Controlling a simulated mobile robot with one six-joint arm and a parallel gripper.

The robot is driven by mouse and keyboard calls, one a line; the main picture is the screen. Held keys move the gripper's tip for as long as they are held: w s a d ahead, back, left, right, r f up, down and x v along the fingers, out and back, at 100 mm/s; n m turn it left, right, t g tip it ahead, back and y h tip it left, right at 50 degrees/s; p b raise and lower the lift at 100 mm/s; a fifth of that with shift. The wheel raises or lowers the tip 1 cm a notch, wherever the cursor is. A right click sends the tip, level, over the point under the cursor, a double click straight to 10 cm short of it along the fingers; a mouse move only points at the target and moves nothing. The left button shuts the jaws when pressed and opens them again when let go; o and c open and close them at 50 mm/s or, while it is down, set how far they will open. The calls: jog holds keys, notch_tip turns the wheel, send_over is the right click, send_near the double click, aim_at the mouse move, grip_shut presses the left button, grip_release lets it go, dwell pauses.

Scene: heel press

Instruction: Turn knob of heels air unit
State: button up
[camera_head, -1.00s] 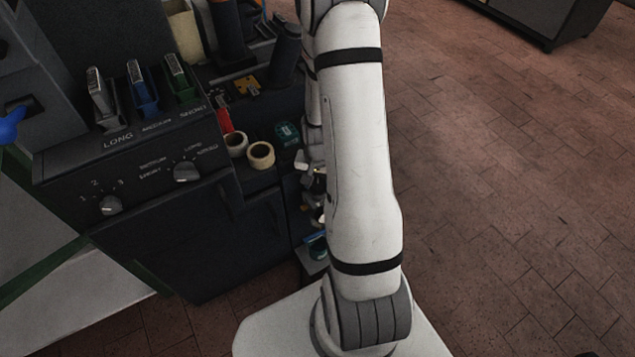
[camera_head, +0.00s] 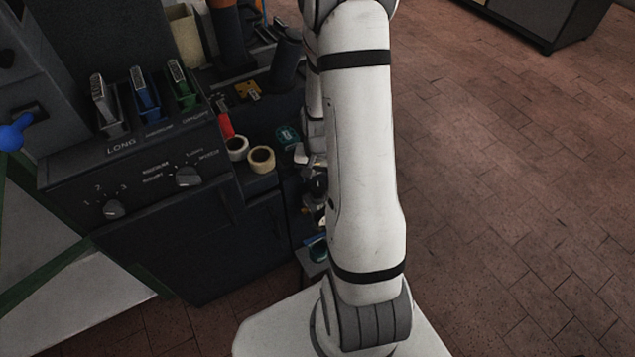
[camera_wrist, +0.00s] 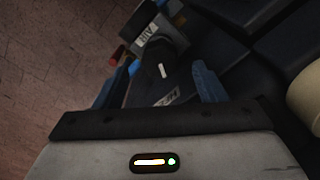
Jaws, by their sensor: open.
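In the wrist view my gripper (camera_wrist: 165,78) is open, with one blue fingertip on each side. A dark knob-like part (camera_wrist: 152,62) with a short white mark shows between and beyond the fingertips. It looks like the air unit's knob, and I see a gap on both sides. A pale label (camera_wrist: 148,34) with lettering like "AIR" is on the dark unit (camera_wrist: 172,40) beyond it. I cannot tell how far the knob is from the fingertips. In the head view my arm hides most of this area, and the knob cannot be made out.
In the head view, a dark press cabinet (camera_head: 200,245) with two dials and coloured levers stands at the left. Two tape rolls (camera_head: 261,158) lie on its ledge close to my arm. A cream roll also shows at the wrist view's right edge (camera_wrist: 306,95). Brick floor (camera_head: 510,190) is open at right.

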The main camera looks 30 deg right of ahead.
jog(key=shift+r+p, duration=0.35)
jog(key=shift+r, duration=1.5)
jog(key=a+r+n+p, duration=0.25)
jog(key=r+p, duration=0.35)
jog(key=r, duration=0.7)
notch_tip(320, 180, up, 27)
jog(key=n+t+p, duration=0.3)
jog(key=n+p, duration=0.2)
jog(key=p, duration=0.6)
send_over(318, 188)
jog(key=s+a, duration=1.2)
jog(key=shift+s+a+r+n, duration=0.1)
jog(key=shift+s+r+n, duration=0.05)
jog(key=shift+s+n, duration=0.1)
